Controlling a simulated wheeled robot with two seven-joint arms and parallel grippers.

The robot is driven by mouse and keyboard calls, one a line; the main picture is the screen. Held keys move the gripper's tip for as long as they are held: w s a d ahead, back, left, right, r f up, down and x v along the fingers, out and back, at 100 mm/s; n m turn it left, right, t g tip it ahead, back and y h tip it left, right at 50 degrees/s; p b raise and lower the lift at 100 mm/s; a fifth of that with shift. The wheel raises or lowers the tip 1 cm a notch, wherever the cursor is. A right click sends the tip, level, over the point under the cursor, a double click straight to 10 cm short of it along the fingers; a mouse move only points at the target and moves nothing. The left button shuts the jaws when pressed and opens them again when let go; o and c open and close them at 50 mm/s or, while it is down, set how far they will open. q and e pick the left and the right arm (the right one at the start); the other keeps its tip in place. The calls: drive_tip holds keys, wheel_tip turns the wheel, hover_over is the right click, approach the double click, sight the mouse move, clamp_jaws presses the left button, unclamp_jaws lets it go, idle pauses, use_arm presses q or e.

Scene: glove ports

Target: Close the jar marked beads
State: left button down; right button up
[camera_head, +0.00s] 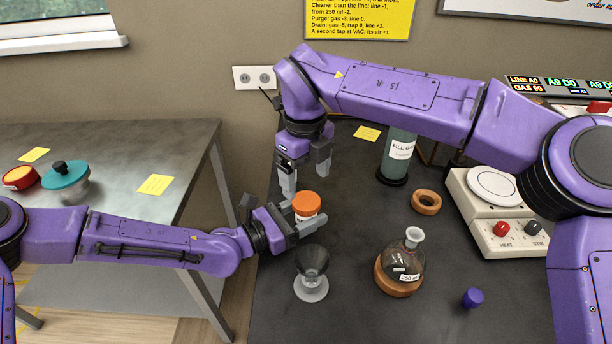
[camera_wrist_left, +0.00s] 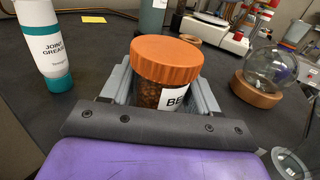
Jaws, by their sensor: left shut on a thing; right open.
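The jar marked beads (camera_wrist_left: 160,96) has a dark filling, a white label partly hidden that reads "BE", and an orange lid (camera_wrist_left: 167,58) sitting on its top. In the head view the jar (camera_head: 305,214) and its orange lid (camera_head: 306,203) are near the left edge of the dark bench. My left gripper (camera_head: 306,222) is shut on the jar's body, one finger on each side. My right gripper (camera_head: 304,180) points down, open and empty, above and just behind the lid. I cannot tell how tightly the lid sits.
A glass funnel (camera_head: 311,265) and a round flask (camera_head: 401,268) on a cork ring stand in front. A green bottle (camera_head: 397,155), a loose cork ring (camera_head: 426,202), a hotplate (camera_head: 497,215) and a purple cap (camera_head: 473,298) are to the right. A joint grease tube (camera_wrist_left: 48,50) stands near the jar.

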sight(306, 200)
drive_tip(key=r, duration=0.3)
drive_tip(key=shift+d+h, duration=0.25)
drive_tip(key=shift+h, duration=0.05)
use_arm(q)
drive_tip(key=shift+s+a, duration=0.1)
use_arm(e)
drive_tip(key=shift+s+a+f+y, duration=0.2)
drive_tip(key=shift+a+y, duration=0.1)
drive_tip(key=shift+y, duration=0.1)
drive_tip(key=shift+w+f, duration=0.1)
drive_tip(key=shift+w, duration=0.05)
drive_tip(key=shift+d, duration=0.1)
wheel_tip(306, 200, down, 8)
drive_tip(key=shift+r, duration=0.1)
drive_tip(key=c, duration=1.1)
